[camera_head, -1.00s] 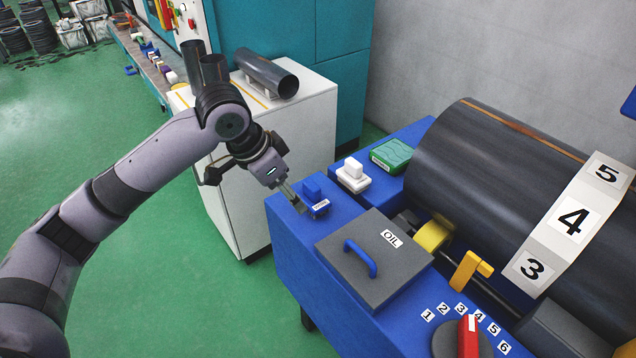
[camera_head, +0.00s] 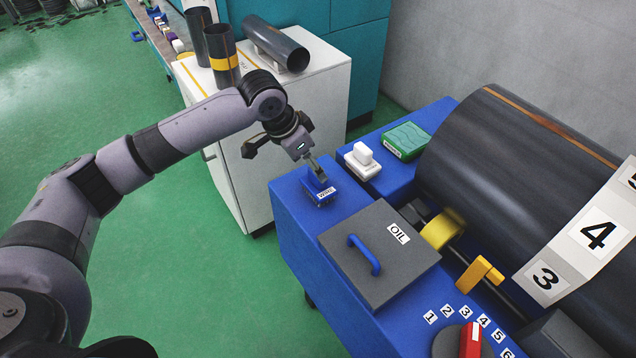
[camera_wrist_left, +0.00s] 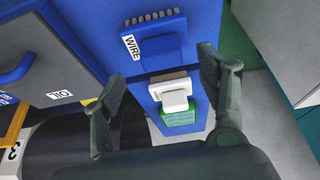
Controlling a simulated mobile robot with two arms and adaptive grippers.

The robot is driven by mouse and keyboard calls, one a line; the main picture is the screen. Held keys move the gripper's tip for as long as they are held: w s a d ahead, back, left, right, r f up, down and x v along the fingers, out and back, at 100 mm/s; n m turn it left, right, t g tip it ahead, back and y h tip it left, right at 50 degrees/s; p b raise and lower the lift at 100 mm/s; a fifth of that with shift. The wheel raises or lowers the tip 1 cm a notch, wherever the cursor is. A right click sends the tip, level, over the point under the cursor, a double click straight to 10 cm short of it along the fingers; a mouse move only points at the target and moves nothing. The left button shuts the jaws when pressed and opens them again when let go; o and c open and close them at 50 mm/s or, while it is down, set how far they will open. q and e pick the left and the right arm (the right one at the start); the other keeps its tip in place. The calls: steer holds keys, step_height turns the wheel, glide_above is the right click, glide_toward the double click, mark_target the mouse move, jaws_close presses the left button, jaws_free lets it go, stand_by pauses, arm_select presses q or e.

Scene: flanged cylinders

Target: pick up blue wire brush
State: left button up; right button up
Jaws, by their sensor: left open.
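The blue wire brush (camera_head: 322,193) sits on the blue machine top (camera_head: 290,210), near its left back corner, with a white WIRE label on its side. In the left wrist view the brush (camera_wrist_left: 158,42) lies beyond my open fingers, its grey bristles along the far edge. My left gripper (camera_head: 316,174) is over the brush in the head view and partly hides its handle. In the left wrist view the fingers of the left gripper (camera_wrist_left: 163,88) are spread wide with nothing between them that I can see held. My right gripper is not in view.
A white brush (camera_head: 362,162) and a green block (camera_head: 405,140) sit behind the wire brush. A grey OIL lid (camera_head: 385,275) with a blue handle lies in front. A large dark roller (camera_head: 520,170) stands right. A white cabinet (camera_head: 325,95) carries dark cylinders.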

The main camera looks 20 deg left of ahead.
mark_target(318, 183)
arm_select(q)
steer(key=shift+f, duration=0.15)
steer(key=shift+w+d+f, duration=0.15)
steer(key=shift+w+f, duration=0.05)
steer(key=shift+f, duration=0.15)
steer(key=p+x, duration=0.1)
steer(key=x, duration=0.2)
steer(key=shift+w+d+f, duration=0.1)
steer(key=shift+w+f, duration=0.15)
steer(key=shift+f, duration=0.05)
steer(key=shift+w+f, duration=0.1)
steer(key=shift+f, duration=0.2)
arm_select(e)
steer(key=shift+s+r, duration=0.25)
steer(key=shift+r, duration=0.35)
arm_select(q)
steer(key=shift+c, duration=0.2)
steer(key=shift+r, duration=0.1)
steer(key=c, duration=1.3)
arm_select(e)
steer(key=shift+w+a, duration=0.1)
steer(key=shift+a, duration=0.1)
